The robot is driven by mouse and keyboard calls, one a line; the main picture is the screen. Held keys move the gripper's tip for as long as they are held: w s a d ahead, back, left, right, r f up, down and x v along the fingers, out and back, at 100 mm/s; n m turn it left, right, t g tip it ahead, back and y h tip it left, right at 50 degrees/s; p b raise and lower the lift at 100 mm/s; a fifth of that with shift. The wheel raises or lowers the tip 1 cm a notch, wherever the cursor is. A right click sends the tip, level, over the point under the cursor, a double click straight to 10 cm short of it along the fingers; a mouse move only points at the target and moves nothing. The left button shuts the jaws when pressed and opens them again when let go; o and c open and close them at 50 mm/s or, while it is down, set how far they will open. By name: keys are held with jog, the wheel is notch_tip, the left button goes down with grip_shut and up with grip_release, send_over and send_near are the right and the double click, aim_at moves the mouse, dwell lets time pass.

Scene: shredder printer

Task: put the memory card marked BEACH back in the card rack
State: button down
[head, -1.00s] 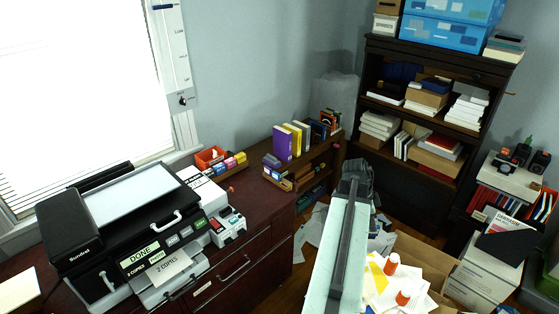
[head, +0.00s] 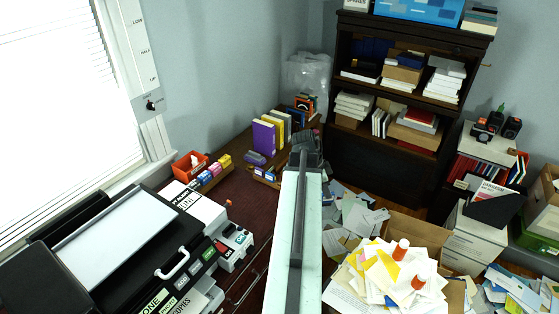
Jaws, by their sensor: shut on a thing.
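My arm reaches away from me up the middle of the head view, and my gripper (head: 305,142) is at its far end, above the right edge of the dark red desk (head: 240,200). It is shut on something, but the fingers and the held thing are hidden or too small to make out. No card marked BEACH can be read. A small wooden holder (head: 265,174) with blue and white pieces stands on the desk just left of my gripper; it may be the card rack, but I cannot tell.
Purple, white and yellow books (head: 270,136) stand behind the holder. An orange tray (head: 191,165) and a row of coloured blocks (head: 213,172) are farther left. A black printer (head: 125,240) fills the lower left. A box heaped with papers (head: 390,275) is right of my arm.

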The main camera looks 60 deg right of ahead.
jog(key=shift+w+f, duration=0.1)
jog(key=shift+w, duration=0.2)
jog(key=w+d+f+n+t+y+b, duration=0.1)
jog(key=w+d+n, duration=0.3)
jog(key=w+n, duration=0.4)
jog(key=w+d+f+n+t+y+b, duration=0.1)
jog(key=w+d+f+n+t+b, duration=0.2)
jog(key=w+n, duration=0.6)
jog(key=w+d+f+n+t+b, duration=0.2)
jog(key=w+d+n+t, duration=0.2)
jog(key=w+n, duration=0.4)
jog(key=d+n, duration=0.1)
jog(key=n, duration=0.2)
jog(key=shift+w+d+f+y+b, duration=0.2)
jog(key=shift+f+y+b, duration=0.1)
jog(key=shift+y+b, duration=0.1)
notch_tip(320, 180, down, 6)
jog(key=b, duration=0.6)
jog(key=shift+s+r, duration=0.1)
jog(key=shift+r, duration=0.05)
jog(key=shift+f, duration=0.2)
